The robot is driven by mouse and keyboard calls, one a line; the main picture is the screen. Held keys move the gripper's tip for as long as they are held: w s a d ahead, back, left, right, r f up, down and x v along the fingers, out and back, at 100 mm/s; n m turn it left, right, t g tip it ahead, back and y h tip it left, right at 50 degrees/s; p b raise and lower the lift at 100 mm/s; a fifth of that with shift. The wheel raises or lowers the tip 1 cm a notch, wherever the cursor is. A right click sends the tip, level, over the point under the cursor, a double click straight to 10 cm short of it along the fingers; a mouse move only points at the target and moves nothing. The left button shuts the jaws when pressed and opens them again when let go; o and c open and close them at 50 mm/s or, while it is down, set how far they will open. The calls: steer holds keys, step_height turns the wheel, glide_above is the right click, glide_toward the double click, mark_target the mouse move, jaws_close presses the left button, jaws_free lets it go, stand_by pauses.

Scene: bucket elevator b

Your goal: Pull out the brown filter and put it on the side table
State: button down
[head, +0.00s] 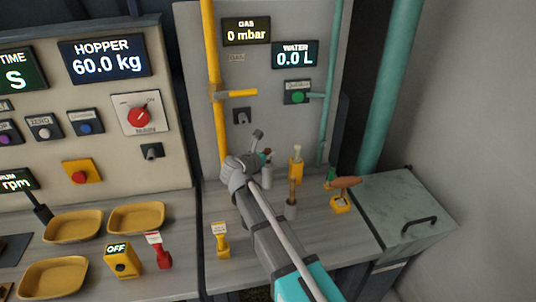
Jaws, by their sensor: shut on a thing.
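My gripper (264,155) is at the end of my arm, above the back of the grey bench. It is small and partly hidden by my wrist. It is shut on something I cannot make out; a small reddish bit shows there. A brown upright piece (292,188) stands in a grey holder to the right of my gripper. A brown rounded piece (347,183) lies tilted on a yellow holder (340,203) further right. I cannot tell which brown piece is the filter. A grey-green box-like side table (405,205) with a dark handle stands at the right, its top clear.
A yellow holder with a pale top (296,169) and a green piece (330,175) stand nearby. Yellow trays (72,225), a yellow OFF box (122,262) and a red tagged piece (160,254) are at left. A yellow pipe (213,85) and teal pipe (388,85) rise behind.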

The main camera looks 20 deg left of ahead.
steer(key=shift+r+p, duration=0.75)
steer(key=shift+r, duration=0.05)
stand_by(1.1)
steer(key=shift+r+p, duration=2.25)
step_height(320, 180, up, 7)
steer(key=p, duration=0.6)
steer(key=shift+f+p, duration=0.15)
steer(key=shift+p, duration=0.25)
stand_by(0.4)
steer(key=shift+r, duration=0.25)
stand_by(0.5)
step_height(320, 180, up, 4)
steer(key=p, duration=0.4)
steer(key=shift+f, duration=0.15)
stand_by(0.4)
